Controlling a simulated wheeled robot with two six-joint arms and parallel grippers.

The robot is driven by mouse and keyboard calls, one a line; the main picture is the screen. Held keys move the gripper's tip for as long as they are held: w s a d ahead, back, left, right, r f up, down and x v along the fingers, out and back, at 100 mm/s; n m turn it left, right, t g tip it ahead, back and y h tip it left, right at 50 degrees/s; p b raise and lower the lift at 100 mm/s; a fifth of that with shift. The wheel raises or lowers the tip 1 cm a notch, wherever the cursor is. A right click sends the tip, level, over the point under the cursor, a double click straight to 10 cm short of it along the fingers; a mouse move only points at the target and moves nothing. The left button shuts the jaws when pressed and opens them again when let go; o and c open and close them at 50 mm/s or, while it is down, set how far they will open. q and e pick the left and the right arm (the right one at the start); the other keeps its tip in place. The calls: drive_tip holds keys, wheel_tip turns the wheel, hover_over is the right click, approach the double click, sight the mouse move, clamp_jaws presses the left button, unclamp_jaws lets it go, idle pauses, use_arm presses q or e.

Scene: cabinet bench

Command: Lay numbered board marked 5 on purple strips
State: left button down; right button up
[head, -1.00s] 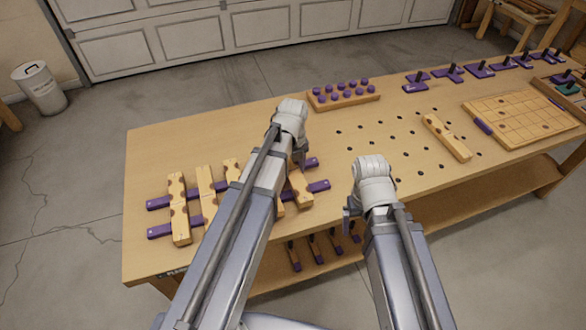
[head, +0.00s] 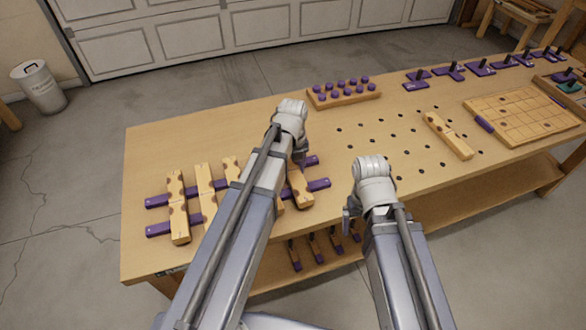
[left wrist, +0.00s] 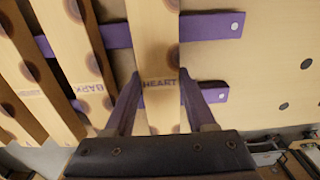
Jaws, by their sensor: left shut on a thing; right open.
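My left gripper (head: 298,160) is shut on a wooden board (head: 302,194) at the right end of a row of boards. In the left wrist view the fingers (left wrist: 158,104) clasp both sides of this board (left wrist: 158,50), which is marked HEART; no number can be read. The board lies across two purple strips (head: 320,184), near their right ends; the strips also show in the left wrist view (left wrist: 215,25). My left arm hides part of the row. My right gripper (head: 348,220) is open and empty by the bench's front edge.
Several more boards (head: 178,210) lie across the strips to the left. Another board (head: 447,135) lies on the bench among dark holes, right of centre. A rack of purple pegs (head: 343,95) stands at the back. A gridded board (head: 525,112) lies at the right.

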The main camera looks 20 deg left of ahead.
use_arm(q)
drive_tip(key=shift+f, duration=0.1)
idle(0.5)
drive_tip(key=shift+c, duration=0.7)
unclamp_jaws()
wheel_tip(320, 180, up, 8)
drive_tip(key=p, duration=0.8)
drive_tip(key=shift+f, duration=0.15)
idle(0.3)
